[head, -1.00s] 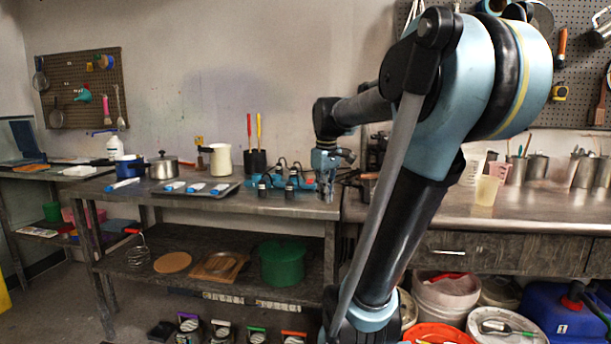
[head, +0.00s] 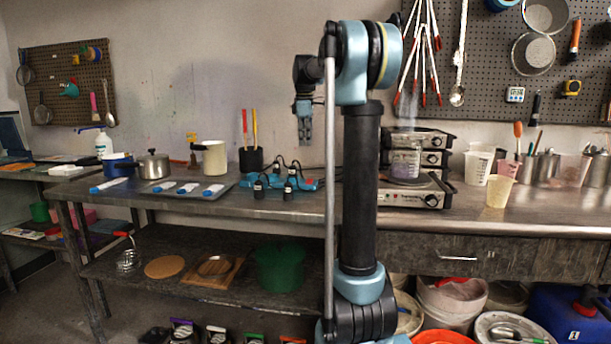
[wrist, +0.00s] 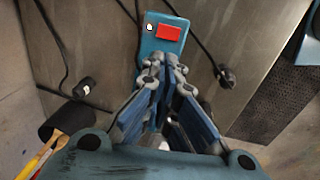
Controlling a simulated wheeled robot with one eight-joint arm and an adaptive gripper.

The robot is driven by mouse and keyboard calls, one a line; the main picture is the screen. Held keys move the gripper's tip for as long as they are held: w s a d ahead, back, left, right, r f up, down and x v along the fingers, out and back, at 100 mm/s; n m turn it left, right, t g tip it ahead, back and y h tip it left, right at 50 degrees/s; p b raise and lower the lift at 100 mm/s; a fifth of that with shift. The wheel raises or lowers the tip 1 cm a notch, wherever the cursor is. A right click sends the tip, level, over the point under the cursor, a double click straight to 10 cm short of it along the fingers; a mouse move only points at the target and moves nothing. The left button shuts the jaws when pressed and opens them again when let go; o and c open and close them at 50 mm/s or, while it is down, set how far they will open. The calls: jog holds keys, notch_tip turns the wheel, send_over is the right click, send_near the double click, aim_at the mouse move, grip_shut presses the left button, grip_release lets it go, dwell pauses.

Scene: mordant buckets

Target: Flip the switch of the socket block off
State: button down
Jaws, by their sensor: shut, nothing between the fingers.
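The blue socket block (head: 306,184) lies on the metal bench, with black plugs and cables at it. In the wrist view the end of the socket block (wrist: 163,46) shows a red switch (wrist: 168,32) and a small white round mark beside it. I cannot tell which way the switch is set. My gripper (head: 304,142) points down above the block, apart from it in the head view. In the wrist view the shut fingertips (wrist: 163,62) hide the middle of the block, just below the red switch. Nothing is between the fingers.
A black pot with red and yellow handles (head: 251,160) stands left of the block. A tray with white-and-blue items (head: 217,194) lies further left. Stacked hot plates with a beaker (head: 415,195) stand to the right. Black plugs (wrist: 82,88) and cables lie around the block.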

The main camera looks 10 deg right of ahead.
aim_at(305, 181)
dwell(0.3)
jog(key=f, duration=0.4)
jog(key=w+f, duration=0.1)
jog(key=f, duration=0.9)
jog(key=shift+w+d, duration=0.3)
jog(key=shift+a, duration=0.2)
